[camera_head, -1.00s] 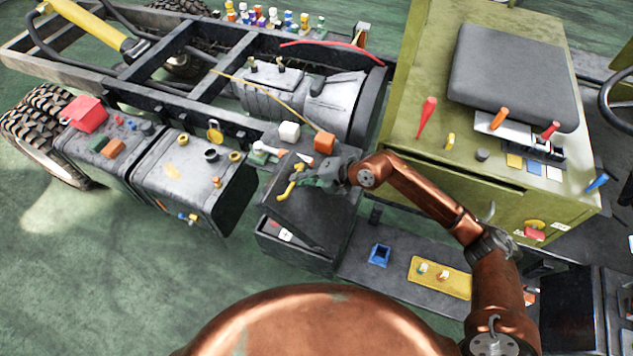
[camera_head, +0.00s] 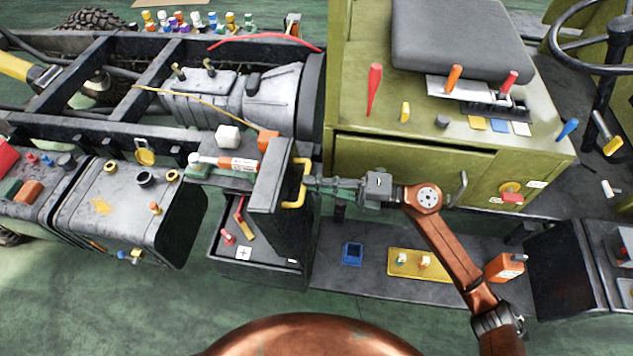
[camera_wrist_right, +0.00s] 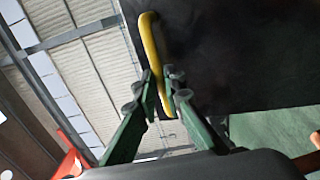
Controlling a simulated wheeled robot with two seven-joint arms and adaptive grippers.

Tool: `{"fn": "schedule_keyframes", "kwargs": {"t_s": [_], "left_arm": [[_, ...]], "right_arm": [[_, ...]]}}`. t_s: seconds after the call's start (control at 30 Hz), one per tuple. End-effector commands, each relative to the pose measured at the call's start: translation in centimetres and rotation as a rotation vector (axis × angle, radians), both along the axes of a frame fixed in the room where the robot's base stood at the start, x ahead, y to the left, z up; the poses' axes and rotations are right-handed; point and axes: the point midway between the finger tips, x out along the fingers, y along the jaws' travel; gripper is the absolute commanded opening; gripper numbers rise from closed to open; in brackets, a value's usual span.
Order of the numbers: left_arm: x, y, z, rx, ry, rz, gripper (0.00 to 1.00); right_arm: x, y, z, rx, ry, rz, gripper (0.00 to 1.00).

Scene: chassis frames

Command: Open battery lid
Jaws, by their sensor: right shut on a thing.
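The battery lid (camera_head: 268,178) is a dark grey panel that stands steeply tilted up at the right side of the battery box (camera_head: 255,262). Its yellow handle (camera_head: 301,184) faces right. My right gripper (camera_head: 308,184) is shut on this handle. In the right wrist view the green fingers of my right gripper (camera_wrist_right: 160,92) close around the yellow handle (camera_wrist_right: 152,45), with the dark lid (camera_wrist_right: 235,50) behind it. The box is open at the top and shows red and yellow items and a white plus mark inside. My left gripper is not in view.
A dark tank (camera_head: 130,210) with caps stands left of the box. Right of it, a low shelf bears a blue bin (camera_head: 352,253) and a yellow tray (camera_head: 400,271). The olive cabinet (camera_head: 350,160) with a seat is behind my right arm. Green floor is free in front.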

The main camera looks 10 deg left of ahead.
Motion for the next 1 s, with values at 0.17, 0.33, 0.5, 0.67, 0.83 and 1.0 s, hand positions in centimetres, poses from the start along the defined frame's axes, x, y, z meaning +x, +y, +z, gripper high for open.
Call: {"fn": "schedule_keyframes", "kwargs": {"t_s": [0.17, 0.33, 0.5, 0.67, 0.83, 1.0], "left_arm": [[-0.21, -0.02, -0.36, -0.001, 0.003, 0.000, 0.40], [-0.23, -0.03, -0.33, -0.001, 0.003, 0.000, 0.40], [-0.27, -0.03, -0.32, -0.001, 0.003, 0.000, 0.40], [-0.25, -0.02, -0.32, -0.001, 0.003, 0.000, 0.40], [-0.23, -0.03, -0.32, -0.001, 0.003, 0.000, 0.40], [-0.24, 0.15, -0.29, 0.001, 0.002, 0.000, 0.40]], "right_arm": [[-0.25, 0.07, -0.29, 0.010, 0.002, 0.014, 0.00], [-0.28, 0.04, -0.25, 0.010, 0.002, 0.015, 0.00], [-0.30, 0.01, -0.28, 0.009, 0.002, 0.014, 0.10], [-0.25, 0.01, -0.24, 0.010, 0.002, 0.013, 0.21], [-0.17, 0.02, -0.17, 0.011, 0.001, 0.011, 0.27], [-0.13, -0.01, -0.13, 0.012, 0.001, 0.010, 0.27]]}}
